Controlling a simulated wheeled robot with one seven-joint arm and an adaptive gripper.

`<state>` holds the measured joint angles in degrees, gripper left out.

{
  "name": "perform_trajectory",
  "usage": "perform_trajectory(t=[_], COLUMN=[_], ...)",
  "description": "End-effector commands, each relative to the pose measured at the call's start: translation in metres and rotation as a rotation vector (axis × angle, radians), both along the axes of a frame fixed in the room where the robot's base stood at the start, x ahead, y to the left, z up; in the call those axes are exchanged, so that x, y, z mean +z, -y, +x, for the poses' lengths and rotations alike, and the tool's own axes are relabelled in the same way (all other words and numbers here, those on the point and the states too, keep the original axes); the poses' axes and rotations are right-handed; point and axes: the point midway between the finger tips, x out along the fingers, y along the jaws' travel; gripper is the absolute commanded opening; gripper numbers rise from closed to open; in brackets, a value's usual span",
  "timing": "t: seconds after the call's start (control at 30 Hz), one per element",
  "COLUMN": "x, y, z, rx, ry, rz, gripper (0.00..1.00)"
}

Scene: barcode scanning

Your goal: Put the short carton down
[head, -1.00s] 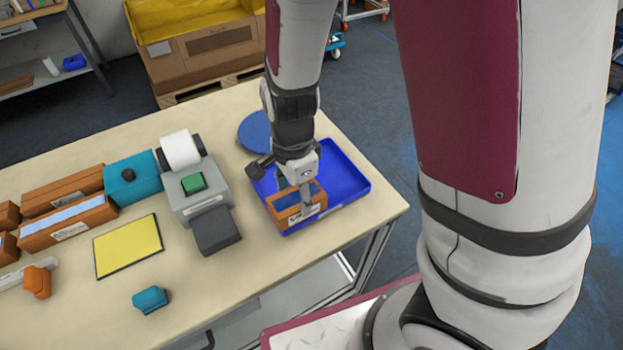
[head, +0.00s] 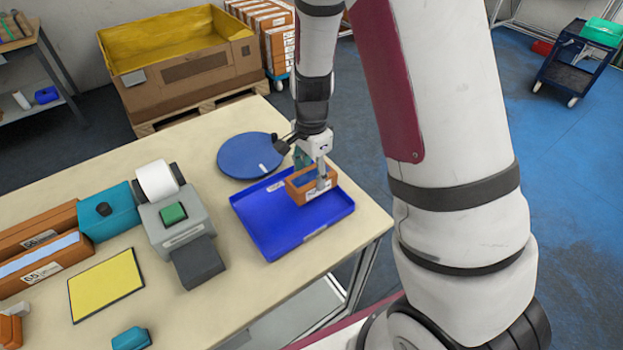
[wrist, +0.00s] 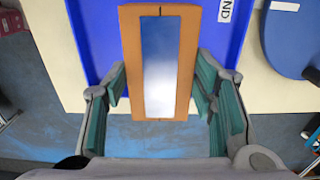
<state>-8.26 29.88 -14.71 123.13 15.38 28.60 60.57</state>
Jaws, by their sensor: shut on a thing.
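The short carton (head: 303,194) is orange-brown with a pale window in its top. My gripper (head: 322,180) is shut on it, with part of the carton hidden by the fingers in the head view. In the wrist view the carton (wrist: 130,60) lies between the green finger pads of my gripper (wrist: 164,95). The carton is over the back right part of the blue tray (head: 265,225). In the wrist view its near end reaches past the tray edge, so it looks held above the tray; the height is unclear.
A round blue disc (head: 245,158) lies behind the tray. A grey printer (head: 165,220) with a white roll stands left of it, beside a yellow pad (head: 106,285) and a teal box (head: 108,225). The tray's front left part is empty. The table's right edge (head: 385,232) is close.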

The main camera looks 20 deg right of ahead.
Motion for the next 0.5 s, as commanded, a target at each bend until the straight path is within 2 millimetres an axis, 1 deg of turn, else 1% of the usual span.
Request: perform_trajectory(t=[0.1,0.2,0.5], x=[-0.017,-0.026,-0.028], y=[0.001,0.0,0.0], z=[-0.002,-0.001,0.0], rx=[-0.002,-0.002,-0.001], ry=[-0.005,-0.002,-0.001], rz=[-0.001,0.0,0.0], gripper=[0.14,0.14,0.14])
